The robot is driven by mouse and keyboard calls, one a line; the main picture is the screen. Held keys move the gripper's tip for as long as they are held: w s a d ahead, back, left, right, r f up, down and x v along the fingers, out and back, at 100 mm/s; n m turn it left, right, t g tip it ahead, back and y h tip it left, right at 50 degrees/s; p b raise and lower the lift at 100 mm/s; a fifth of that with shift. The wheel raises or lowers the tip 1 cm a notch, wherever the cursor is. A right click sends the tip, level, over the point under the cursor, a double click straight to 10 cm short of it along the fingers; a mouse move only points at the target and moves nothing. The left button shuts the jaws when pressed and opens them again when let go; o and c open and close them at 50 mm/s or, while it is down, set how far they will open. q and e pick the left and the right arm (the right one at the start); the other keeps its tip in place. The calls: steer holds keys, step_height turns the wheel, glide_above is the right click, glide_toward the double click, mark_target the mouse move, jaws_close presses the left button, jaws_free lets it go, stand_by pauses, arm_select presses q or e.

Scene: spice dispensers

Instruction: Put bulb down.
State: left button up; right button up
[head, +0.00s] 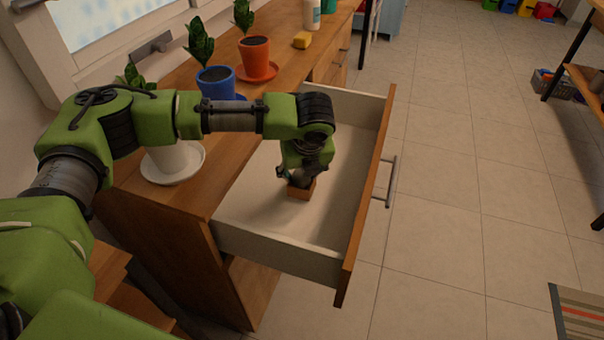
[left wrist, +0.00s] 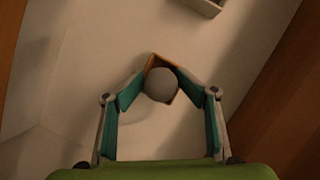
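The bulb shows in the left wrist view as a round grey top (left wrist: 161,84) in a small brown box-like holder (left wrist: 152,62). The brown holder also shows in the head view (head: 301,191), just under my left gripper (head: 303,176). In the left wrist view the two fingers of my left gripper (left wrist: 161,80) close in on both sides of the bulb and seem to touch it. They are inside the open drawer (head: 345,205), low over its pale floor. Whether the holder rests on the floor is hard to tell. My right gripper is not in view.
The drawer's wooden front (head: 366,200) and pale side walls surround the gripper. A small grey object (left wrist: 206,5) is cut off at the wrist view's top edge. On the counter stand a white pot (head: 172,160), a blue pot (head: 216,83) and an orange pot (head: 256,58).

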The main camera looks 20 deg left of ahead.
arm_select(q)
steer(key=shift+s+r, duration=0.15)
steer(key=shift+r, duration=0.5)
steer(key=p+v, duration=0.2)
steer(key=v, duration=0.9)
steer(key=shift+r, duration=0.2)
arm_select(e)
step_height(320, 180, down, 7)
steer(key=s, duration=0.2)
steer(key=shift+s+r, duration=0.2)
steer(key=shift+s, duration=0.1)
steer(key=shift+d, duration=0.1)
